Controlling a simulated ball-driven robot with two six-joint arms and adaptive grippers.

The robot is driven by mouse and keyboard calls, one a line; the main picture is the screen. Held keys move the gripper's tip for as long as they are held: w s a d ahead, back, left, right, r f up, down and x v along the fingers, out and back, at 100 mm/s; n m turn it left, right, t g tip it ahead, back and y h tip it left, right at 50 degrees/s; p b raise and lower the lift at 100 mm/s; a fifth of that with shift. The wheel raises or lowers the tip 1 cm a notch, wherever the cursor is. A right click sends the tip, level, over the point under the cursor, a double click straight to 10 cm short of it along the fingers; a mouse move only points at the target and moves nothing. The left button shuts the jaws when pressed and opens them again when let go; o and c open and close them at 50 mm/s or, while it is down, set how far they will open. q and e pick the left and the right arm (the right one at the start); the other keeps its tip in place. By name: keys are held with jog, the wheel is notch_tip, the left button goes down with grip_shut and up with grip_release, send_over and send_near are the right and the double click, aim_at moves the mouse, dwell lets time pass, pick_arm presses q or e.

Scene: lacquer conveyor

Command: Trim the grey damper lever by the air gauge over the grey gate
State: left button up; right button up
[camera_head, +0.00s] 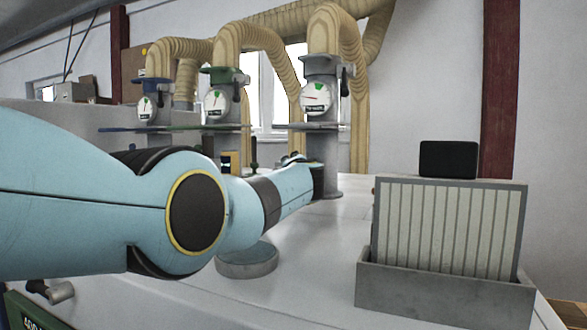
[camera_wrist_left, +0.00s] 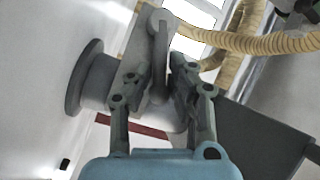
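The grey gate (camera_head: 325,127) is on the rightmost duct stand in the head view. Its round air gauge (camera_head: 316,98) has a green mark near the top; the dark red needle lies nearly level, away from the mark. A dark damper lever (camera_head: 346,82) shows at the right of this duct. My left arm reaches toward the foot of this stand, and its fingertips are hidden there. In the left wrist view, my left gripper (camera_wrist_left: 161,75) has its fingers on either side of a slim grey lever (camera_wrist_left: 159,42). Whether both fingers touch it is unclear.
A green-collared gate (camera_head: 217,78) and a blue-collared gate (camera_head: 150,88), each with a gauge, stand to the left. A ribbed filter panel (camera_head: 450,225) sits in a grey trough (camera_head: 440,298) at right. A low grey disc (camera_head: 246,263) lies below my arm.

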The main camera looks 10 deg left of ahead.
pick_arm(q)
jog(key=shift+c, duration=1.2)
grip_shut()
jog(key=shift+a+r, duration=0.1)
jog(key=shift+r, duration=0.05)
jog(key=shift+w+a+r+n+g, duration=0.15)
jog(key=shift+r+n+g, duration=0.25)
jog(key=shift+n, duration=0.3)
pick_arm(e)
jog(key=shift+w+a+r, duration=0.2)
jog(key=shift+w+a, duration=0.15)
jog(key=shift+w, duration=0.25)
jog(key=shift+d, duration=0.1)
pick_arm(q)
jog(key=o, duration=0.7)
grip_release()
pick_arm(e)
jog(key=shift+d, duration=0.15)
pick_arm(q)
jog(key=shift+f, duration=0.1)
pick_arm(e)
jog(key=shift+w, duration=0.1)
